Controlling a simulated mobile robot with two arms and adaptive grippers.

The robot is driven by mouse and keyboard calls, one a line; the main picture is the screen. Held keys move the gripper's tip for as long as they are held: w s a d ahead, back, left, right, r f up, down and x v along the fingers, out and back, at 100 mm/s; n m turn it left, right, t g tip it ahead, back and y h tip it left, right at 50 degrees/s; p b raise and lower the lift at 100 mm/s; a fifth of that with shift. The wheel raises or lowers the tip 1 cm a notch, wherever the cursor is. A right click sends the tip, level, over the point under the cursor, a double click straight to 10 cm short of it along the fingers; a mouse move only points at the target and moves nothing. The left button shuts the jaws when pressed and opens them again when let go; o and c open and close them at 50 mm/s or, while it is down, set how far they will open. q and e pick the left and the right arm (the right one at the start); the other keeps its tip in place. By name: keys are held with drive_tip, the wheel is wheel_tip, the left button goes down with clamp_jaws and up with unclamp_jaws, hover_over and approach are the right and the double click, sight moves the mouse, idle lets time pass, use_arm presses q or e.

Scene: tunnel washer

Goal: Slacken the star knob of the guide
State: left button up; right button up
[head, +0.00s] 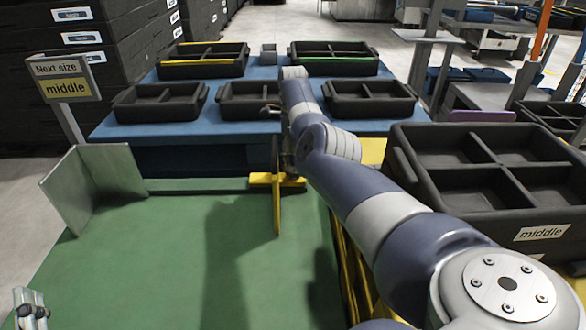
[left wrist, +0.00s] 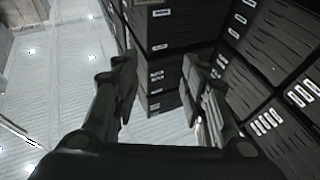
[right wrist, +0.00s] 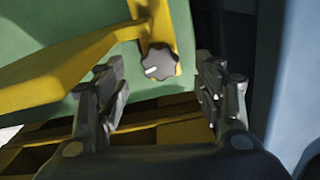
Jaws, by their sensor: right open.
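The star knob (right wrist: 160,62) is dark, lobed and has a white mark; it sits on the yellow guide (right wrist: 75,68). In the right wrist view it appears between and just beyond the tips of my open right gripper (right wrist: 160,85). I see no finger closed on it. In the head view the yellow guide (head: 277,205) stands at the right end of the green surface; the knob cannot be made out there, and my right arm partly covers that area. My left gripper (left wrist: 160,65) is open and empty in the left wrist view, facing stacked dark crates, far from the guide.
A blue table (head: 240,130) with several dark trays stands beyond the green surface (head: 150,270). A large divided crate (head: 415,190) labelled "middle" is right of the guide. A metal plate (head: 95,185) stands at the left. A sign (head: 65,78) reads "Next size middle".

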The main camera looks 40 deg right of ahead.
sight(294, 173)
wheel_tip(294, 173, down, 4)
drive_tip(key=shift+r+b, duration=0.2)
drive_tip(key=shift+b, duration=0.5)
use_arm(q)
drive_tip(key=s+r+t+h, duration=0.1)
drive_tip(key=s+r+t, duration=0.3)
drive_tip(key=r, duration=0.3)
drive_tip(key=shift+s+a+t+h, duration=0.15)
drive_tip(key=shift+s+t+h, duration=0.15)
drive_tip(key=shift+t, duration=0.1)
use_arm(e)
drive_tip(key=shift+f, duration=0.15)
drive_tip(key=c, duration=1)
